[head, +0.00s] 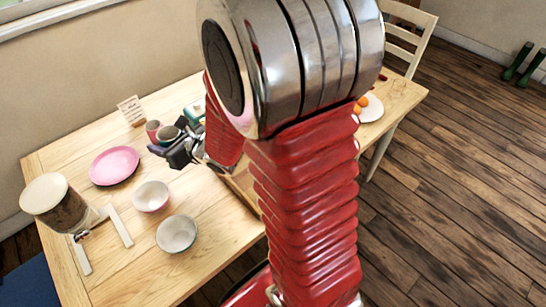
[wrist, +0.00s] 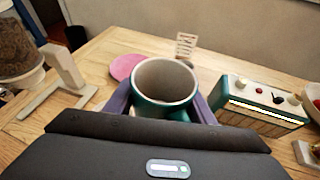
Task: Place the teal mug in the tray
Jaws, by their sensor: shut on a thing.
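The teal mug (wrist: 148,105) is upright between the jaws of my gripper (wrist: 165,112) in the wrist view, its pale inside facing up. My gripper is shut on it. In the head view the teal mug (head: 168,134) shows small at my gripper (head: 178,146), over the far part of the table. I cannot tell whether its base touches the tabletop. A wooden edge (head: 238,190), possibly the tray, shows beside my arm in the head view. My arm hides most of it.
A reddish cup (head: 153,130) stands close behind the mug. A pink plate (head: 114,165), two bowls (head: 151,196) (head: 177,233) and a dispenser on a stand (head: 55,205) are to the left. A teal radio (wrist: 255,103) stands right of the mug. A card (head: 131,110) is behind.

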